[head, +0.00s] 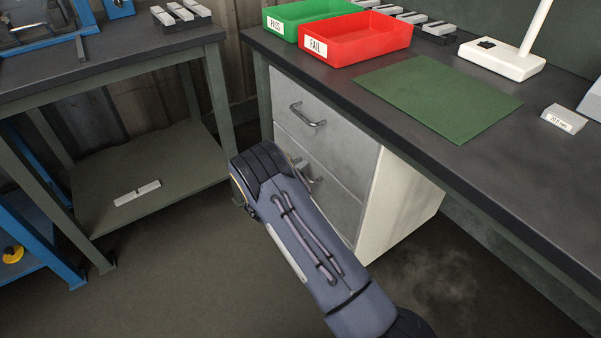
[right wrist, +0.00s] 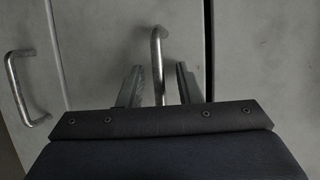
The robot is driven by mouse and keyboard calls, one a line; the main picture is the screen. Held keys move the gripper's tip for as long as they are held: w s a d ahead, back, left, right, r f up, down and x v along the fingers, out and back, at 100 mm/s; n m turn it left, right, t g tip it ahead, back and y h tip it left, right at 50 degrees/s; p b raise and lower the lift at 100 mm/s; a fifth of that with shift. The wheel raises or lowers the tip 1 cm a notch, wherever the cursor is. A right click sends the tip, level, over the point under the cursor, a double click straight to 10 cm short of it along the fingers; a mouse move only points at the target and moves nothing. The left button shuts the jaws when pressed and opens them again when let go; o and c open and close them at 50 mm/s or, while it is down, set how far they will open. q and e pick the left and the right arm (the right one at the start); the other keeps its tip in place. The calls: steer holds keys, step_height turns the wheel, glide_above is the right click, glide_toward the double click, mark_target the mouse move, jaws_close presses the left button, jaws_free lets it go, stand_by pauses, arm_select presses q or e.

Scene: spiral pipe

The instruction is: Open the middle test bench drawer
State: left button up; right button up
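The grey drawer cabinet hangs under the right bench, and its drawers look shut. The top drawer (head: 322,132) has a metal bar handle (head: 308,115), which also shows at the left of the right wrist view (right wrist: 22,88). The middle drawer (head: 337,192) lies below it, partly hidden by my right arm. Its handle (right wrist: 157,55) stands between the two fingers of my right gripper (right wrist: 158,86), with a visible gap on each side. The right gripper is open; in the head view it is mostly hidden behind my wrist. My left gripper is not in view.
The bench top (head: 420,155) overhangs the cabinet and carries a red FAIL tray (head: 368,46), a green PASS tray (head: 290,30) and a green mat (head: 438,97). A second bench (head: 110,62) with a lower shelf stands left. The floor before the drawers looks clear.

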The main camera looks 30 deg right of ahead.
jaws_close()
steer(key=shift+a, duration=0.1)
